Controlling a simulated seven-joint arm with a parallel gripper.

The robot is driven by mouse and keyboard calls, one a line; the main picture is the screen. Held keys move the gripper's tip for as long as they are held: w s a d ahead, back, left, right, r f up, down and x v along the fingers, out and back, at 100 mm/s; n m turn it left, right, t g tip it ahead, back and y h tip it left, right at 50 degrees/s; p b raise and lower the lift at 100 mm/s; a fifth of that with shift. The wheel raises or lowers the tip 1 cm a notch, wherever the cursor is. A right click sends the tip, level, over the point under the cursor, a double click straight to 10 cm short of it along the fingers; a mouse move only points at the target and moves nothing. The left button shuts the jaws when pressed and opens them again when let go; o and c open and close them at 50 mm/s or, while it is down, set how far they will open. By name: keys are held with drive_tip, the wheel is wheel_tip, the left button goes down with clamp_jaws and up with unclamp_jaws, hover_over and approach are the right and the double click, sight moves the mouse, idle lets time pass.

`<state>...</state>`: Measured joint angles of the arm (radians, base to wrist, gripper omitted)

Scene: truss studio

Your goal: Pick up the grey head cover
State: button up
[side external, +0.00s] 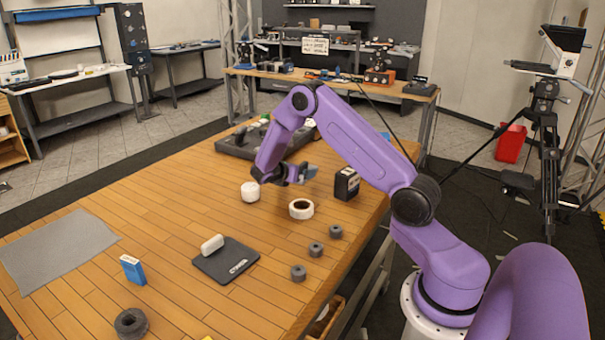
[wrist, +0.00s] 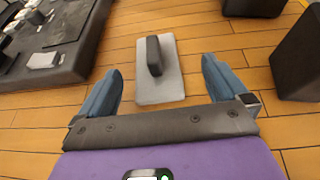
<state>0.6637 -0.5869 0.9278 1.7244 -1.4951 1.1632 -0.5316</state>
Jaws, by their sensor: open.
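My gripper (side external: 308,172) is over the far part of the wooden table in the side external view, near the black box. In the wrist view its two blue-grey fingers (wrist: 160,72) are spread apart with nothing held. A light grey flat plate with a dark raised block on it (wrist: 168,86) lies on the wood, ahead of and between the fingers; it may be the grey head cover, but I cannot tell for certain. I cannot make this plate out in the side external view, where the gripper may hide it.
A dark parts tray (side external: 236,150) lies at the far end, also left in the wrist view (wrist: 75,60). A black box (side external: 346,183), white rolls (side external: 250,191) (side external: 301,216), small grey rings (side external: 316,249) and a dark mat (side external: 215,268) bearing a white block stand around.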

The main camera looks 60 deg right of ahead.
drive_tip(key=shift+w+r+x, duration=0.1)
drive_tip(key=shift+x, duration=1)
drive_tip(key=shift+w+r+x, duration=0.15)
drive_tip(key=shift+x, duration=1)
drive_tip(key=shift+w+r+x, duration=0.1)
drive_tip(key=shift+x, duration=1)
drive_tip(key=shift+d, duration=0.1)
drive_tip(key=c, duration=1.1)
